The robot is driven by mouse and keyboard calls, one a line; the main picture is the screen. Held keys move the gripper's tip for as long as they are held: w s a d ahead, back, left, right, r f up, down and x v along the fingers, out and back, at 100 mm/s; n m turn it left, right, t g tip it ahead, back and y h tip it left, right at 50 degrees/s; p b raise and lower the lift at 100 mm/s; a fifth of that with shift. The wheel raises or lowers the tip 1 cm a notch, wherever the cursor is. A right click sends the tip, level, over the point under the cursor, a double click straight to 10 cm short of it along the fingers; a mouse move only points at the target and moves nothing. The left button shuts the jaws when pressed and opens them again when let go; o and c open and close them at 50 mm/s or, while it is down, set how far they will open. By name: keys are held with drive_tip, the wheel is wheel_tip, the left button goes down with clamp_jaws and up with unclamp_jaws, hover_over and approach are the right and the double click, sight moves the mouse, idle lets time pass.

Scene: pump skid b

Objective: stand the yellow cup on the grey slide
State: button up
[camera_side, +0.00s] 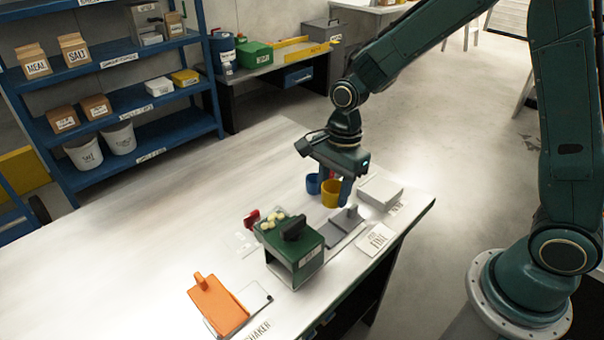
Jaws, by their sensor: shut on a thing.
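My gripper (335,188) points down over the far right part of the table, shut on the yellow cup (330,196). One finger covers the cup's right side. The cup looks upright, just behind the grey slide (340,232), a flat grey plate with a raised piece at its far right end. The slide lies beside a green box-shaped device (292,256) with a dark handle on top. I cannot tell whether the cup's base touches anything.
A blue cup (313,185) stands close left of the yellow cup. A pale box (380,192) is to the right, and a FINE card (376,239) lies in front of it. An orange piece (217,303) lies at the front. The table's left side is clear.

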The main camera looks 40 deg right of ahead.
sight(328, 235)
drive_tip(key=shift+f, duration=5.1)
drive_tip(key=shift+f, duration=0.1)
drive_tip(key=o, duration=0.9)
drive_tip(key=shift+o, duration=0.2)
drive_tip(key=r, duration=0.4)
drive_tip(key=d+r, duration=0.1)
drive_tip(key=r, duration=0.6)
drive_tip(key=shift+d+r, duration=0.2)
drive_tip(key=shift+r, duration=0.4)
